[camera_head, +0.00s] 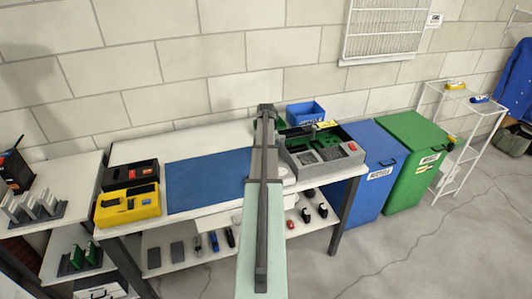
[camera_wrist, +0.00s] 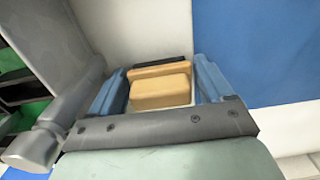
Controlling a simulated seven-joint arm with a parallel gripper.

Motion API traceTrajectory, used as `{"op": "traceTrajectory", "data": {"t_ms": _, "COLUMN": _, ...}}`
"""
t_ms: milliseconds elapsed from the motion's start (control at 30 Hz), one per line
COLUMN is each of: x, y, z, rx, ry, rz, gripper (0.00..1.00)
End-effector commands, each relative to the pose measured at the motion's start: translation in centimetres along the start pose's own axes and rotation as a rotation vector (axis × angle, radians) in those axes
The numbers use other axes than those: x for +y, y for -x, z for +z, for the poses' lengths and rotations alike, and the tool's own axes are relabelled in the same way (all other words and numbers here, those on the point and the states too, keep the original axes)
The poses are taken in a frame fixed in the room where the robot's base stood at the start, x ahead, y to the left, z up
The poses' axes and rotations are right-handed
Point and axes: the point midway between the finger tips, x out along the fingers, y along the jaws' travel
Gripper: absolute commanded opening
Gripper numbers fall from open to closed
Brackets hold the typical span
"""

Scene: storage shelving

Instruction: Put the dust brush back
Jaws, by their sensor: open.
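A tan block with a dark strip along its far side (camera_wrist: 160,90), which looks like the dust brush, shows in the wrist view. It lies between the two blue fingers of my gripper (camera_wrist: 160,66). The fingers are open, with a narrow gap at the side of the block; I cannot tell whether either finger touches it. In the head view my arm reaches over the workbench (camera_head: 221,139), and I cannot make out the brush there, probably because my arm hides it.
A blue mat (camera_head: 205,180) lies left of my arm. A grey organiser tray (camera_head: 325,170) stands right of it, with a blue bin (camera_head: 305,113) behind. A yellow box (camera_head: 128,205) is at the left end. Blue (camera_head: 372,185) and green (camera_head: 413,165) recycling bins stand at right.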

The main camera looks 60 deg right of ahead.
Motion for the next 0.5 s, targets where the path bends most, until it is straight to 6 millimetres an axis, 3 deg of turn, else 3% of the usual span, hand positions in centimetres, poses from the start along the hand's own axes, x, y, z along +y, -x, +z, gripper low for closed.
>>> {"op": "traceTrajectory", "data": {"t_ms": 267, "x": 0.0, "y": 1.6, "z": 0.0, "rx": 0.001, "ry": 0.0, "rz": 0.0, "gripper": 0.8}}
{"op": "traceTrajectory", "data": {"t_ms": 500, "x": 0.0, "y": 5.9, "z": -0.1, "rx": 0.002, "ry": 0.0, "rz": 0.001, "gripper": 0.8}}
